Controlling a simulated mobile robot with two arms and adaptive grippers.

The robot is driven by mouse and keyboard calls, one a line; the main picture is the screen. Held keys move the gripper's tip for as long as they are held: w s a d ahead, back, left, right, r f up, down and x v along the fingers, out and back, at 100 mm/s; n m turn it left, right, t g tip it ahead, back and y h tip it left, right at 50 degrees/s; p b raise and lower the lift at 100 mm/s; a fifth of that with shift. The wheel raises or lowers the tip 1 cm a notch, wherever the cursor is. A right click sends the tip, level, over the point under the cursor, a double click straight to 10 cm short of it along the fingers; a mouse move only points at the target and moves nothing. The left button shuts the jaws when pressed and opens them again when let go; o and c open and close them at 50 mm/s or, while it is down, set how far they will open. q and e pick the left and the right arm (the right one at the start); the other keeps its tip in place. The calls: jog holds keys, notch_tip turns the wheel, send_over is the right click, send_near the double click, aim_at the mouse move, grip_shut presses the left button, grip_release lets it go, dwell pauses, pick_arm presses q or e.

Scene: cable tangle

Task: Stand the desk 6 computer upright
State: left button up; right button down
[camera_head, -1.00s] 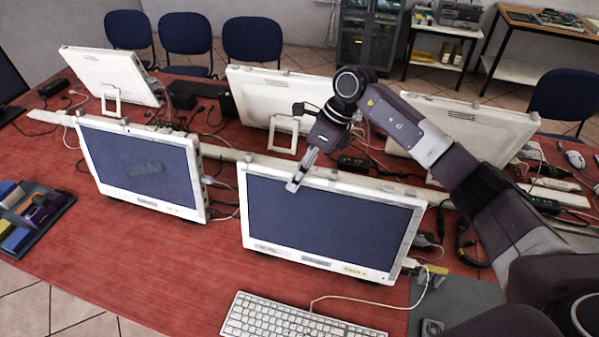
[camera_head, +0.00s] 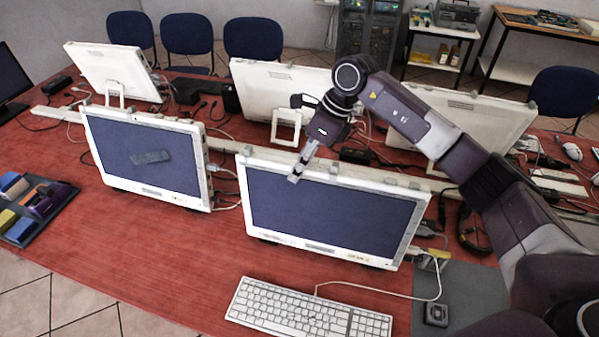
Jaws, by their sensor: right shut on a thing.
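A white-framed all-in-one computer (camera_head: 328,212) stands at the front middle of the red table, its dark screen facing me and leaning back somewhat. I cannot read a desk number on it. My right gripper (camera_head: 300,169) comes in from behind and above and is shut on its top edge, left of the middle. A finger shows in front of the screen's upper border; the other finger is largely hidden. My left gripper is not in view.
A second computer (camera_head: 144,160) stands to the left, and several more stand behind. A white keyboard (camera_head: 305,310) lies in front, its cable running right past a grey mat (camera_head: 465,295). A dark organiser tray (camera_head: 52,222) is at the left edge. Cables clutter the middle strip.

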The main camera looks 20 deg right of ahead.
jog(key=shift+s+a, duration=0.45)
jog(key=shift+a, duration=0.05)
jog(key=shift+w+d+f, duration=0.2)
jog(key=shift+w+d, duration=0.05)
jog(key=shift+d, duration=0.1)
jog(key=c, duration=1.6)
grip_release()
jog(key=shift+s+a+r, duration=0.1)
jog(key=shift+s, duration=0.05)
jog(key=shift+o, duration=0.5)
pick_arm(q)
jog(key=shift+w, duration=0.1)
pick_arm(e)
jog(key=v, duration=1.2)
